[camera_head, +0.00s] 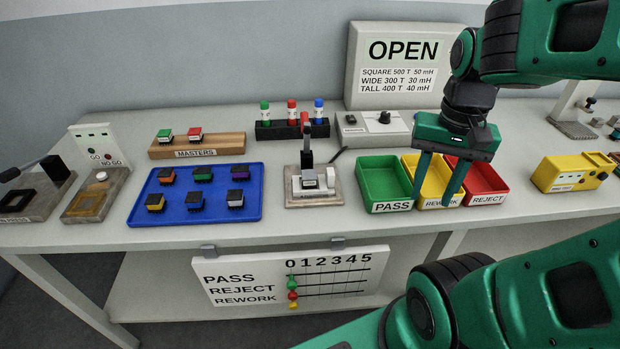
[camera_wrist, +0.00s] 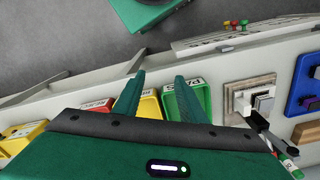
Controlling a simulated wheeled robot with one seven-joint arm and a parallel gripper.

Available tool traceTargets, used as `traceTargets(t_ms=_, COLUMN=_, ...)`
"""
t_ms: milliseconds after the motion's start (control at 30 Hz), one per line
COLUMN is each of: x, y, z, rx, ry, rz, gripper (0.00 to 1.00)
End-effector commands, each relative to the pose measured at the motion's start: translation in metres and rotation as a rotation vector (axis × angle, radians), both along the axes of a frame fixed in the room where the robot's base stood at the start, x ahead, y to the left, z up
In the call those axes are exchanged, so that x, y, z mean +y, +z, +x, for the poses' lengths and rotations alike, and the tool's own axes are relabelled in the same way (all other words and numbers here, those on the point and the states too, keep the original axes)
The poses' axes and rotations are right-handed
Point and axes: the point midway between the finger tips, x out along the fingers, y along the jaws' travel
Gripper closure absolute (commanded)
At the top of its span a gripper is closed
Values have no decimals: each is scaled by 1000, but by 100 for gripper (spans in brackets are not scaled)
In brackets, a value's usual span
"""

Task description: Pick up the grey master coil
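The masters stand (camera_head: 197,146) at the back left holds a green-topped coil (camera_head: 165,135) and a red-topped coil (camera_head: 195,134); bare wood shows to their right. A small block with a grey-white face (camera_head: 309,180) sits in the pale fixture (camera_head: 327,198) at the middle of the table. It may be the grey master coil; I cannot tell for sure. The fixture also shows in the wrist view (camera_wrist: 235,97). My gripper (camera_head: 431,203) is open and empty, pointing down over the yellow rework tray, right of the fixture. Its two spread fingers show in the wrist view (camera_wrist: 159,80).
The blue tray (camera_head: 248,215) holds several coils. The green pass tray (camera_head: 384,181), yellow rework tray (camera_head: 433,170) and red reject tray (camera_head: 490,176) stand in a row. A black rack (camera_head: 264,134) holds green, red and blue markers. An upright lever (camera_head: 306,140) rises behind the fixture.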

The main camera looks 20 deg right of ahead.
Motion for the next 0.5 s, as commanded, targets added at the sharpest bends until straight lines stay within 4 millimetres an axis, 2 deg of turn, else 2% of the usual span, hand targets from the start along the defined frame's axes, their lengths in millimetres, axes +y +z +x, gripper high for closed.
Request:
traceTargets(t_ms=33, x=5, y=5, z=14, rx=2, ry=-52, rz=-5, gripper=62)
traceTargets(t_ms=267, x=37, y=27, z=83, rx=-6, ry=-398, rz=-25, gripper=62)
traceTargets(t_ms=500, x=90, y=42, z=149, rx=-14, ry=-761, rz=-23, gripper=62)
